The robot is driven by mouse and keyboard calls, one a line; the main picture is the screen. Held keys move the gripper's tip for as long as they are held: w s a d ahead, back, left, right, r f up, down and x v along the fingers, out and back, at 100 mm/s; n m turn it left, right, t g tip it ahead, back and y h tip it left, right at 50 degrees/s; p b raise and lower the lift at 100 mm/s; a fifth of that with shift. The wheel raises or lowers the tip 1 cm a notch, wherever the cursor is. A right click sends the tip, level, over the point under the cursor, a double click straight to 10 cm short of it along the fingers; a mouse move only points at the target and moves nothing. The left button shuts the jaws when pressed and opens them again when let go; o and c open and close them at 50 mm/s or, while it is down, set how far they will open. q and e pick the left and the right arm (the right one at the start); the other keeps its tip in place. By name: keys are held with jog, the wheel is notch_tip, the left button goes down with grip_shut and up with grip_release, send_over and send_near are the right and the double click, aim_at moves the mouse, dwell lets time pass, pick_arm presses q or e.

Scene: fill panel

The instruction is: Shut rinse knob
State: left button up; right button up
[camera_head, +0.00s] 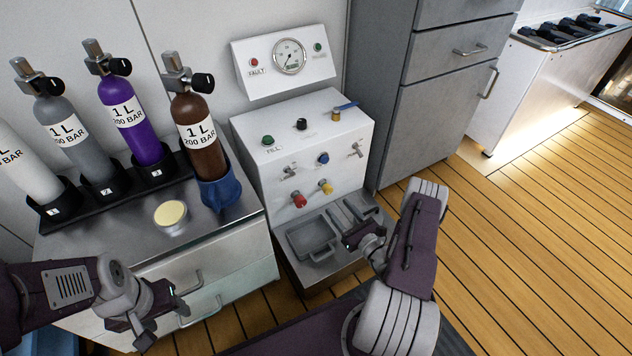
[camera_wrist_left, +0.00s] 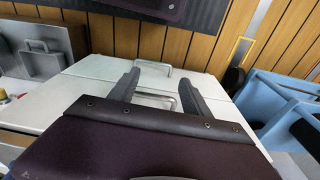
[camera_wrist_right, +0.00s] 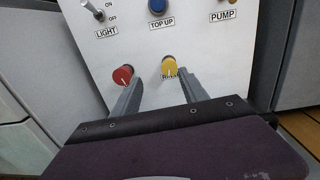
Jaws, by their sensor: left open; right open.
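The white fill panel (camera_head: 330,150) carries a yellow knob (camera_head: 326,187) and a red knob (camera_head: 299,200) side by side on its front. In the right wrist view the yellow knob (camera_wrist_right: 169,67) and red knob (camera_wrist_right: 122,75) show beyond the fingers. The label by the yellow knob is too small to read; none shows clearly as rinse. My right gripper (camera_head: 358,238) is open and empty, in front of the panel and below the knobs, apparently apart from them. My left gripper (camera_head: 160,310) is open and empty in front of the drawer cabinet (camera_head: 235,250).
A sink-like tray (camera_head: 315,258) sits below the panel front. Light and pump toggles and a blue button (camera_head: 323,158) are above the knobs. Gas cylinders (camera_head: 200,130) stand in a rack at left. A grey cabinet (camera_head: 430,120) stands right; wooden floor is clear beyond.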

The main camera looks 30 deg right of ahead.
aim_at(329, 191)
jog(key=shift+m+h, duration=0.4)
jog(key=shift+h, duration=0.1)
jog(key=w+b, duration=0.4)
jog(key=w, duration=0.1)
jog(key=w+b, duration=0.2)
jog(key=shift+w+d+f, duration=0.15)
jog(key=shift+d+f, duration=0.2)
jog(key=shift+w+r, duration=0.1)
jog(key=shift+w, duration=0.1)
grip_shut()
